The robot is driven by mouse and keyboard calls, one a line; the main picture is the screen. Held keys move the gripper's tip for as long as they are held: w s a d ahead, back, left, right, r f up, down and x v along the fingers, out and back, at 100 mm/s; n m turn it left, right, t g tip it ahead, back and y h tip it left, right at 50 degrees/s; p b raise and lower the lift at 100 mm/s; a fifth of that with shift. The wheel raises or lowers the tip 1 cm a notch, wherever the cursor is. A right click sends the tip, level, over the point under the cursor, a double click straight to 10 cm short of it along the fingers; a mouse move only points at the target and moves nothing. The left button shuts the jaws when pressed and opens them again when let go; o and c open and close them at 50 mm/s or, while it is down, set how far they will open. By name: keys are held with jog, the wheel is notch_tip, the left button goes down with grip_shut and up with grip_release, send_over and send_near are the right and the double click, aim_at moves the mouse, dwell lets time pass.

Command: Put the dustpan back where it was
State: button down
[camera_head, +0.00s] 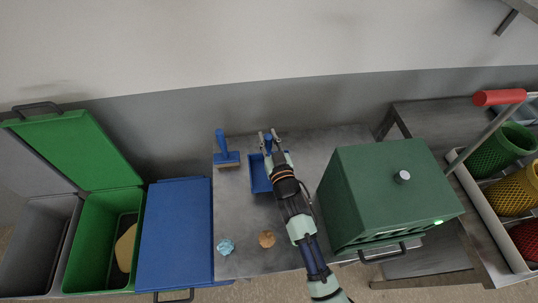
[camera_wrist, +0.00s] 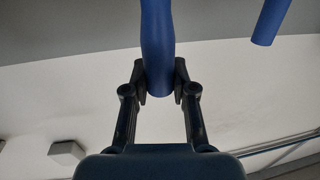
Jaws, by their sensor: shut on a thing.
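The blue dustpan (camera_head: 258,180) is at the back of the grey table, partly hidden by my arm in the head view. My gripper (camera_head: 269,139) is shut on its blue handle. In the wrist view the handle (camera_wrist: 158,45) runs down between the two fingers of my gripper (camera_wrist: 159,80). I cannot tell whether the pan touches the table. The blue brush (camera_head: 227,158) stands upright just left of the dustpan, bristles down. A blue handle end (camera_wrist: 271,22), likely the brush's, shows at the upper right of the wrist view.
A light blue crumpled piece (camera_head: 226,247) and a round brown piece (camera_head: 267,239) lie at the table's front (camera_head: 245,262). A green box-like appliance (camera_head: 385,190) stands right of my arm. Bins with a blue lid (camera_head: 176,230) and an open green lid (camera_head: 75,150) stand left.

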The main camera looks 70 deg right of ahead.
aim_at(269, 152)
jog(key=shift+f+b, duration=1.6)
jog(key=shift+f, duration=1.7)
jog(key=c, duration=0.9)
grip_release()
jog(key=shift+r, duration=0.1)
jog(key=shift+c, duration=0.2)
jog(key=shift+r+p, duration=0.3)
jog(key=shift+p, duration=0.15)
jog(key=b+v, duration=0.1)
jog(key=v, duration=1.1)
jog(key=shift+f, duration=0.1)
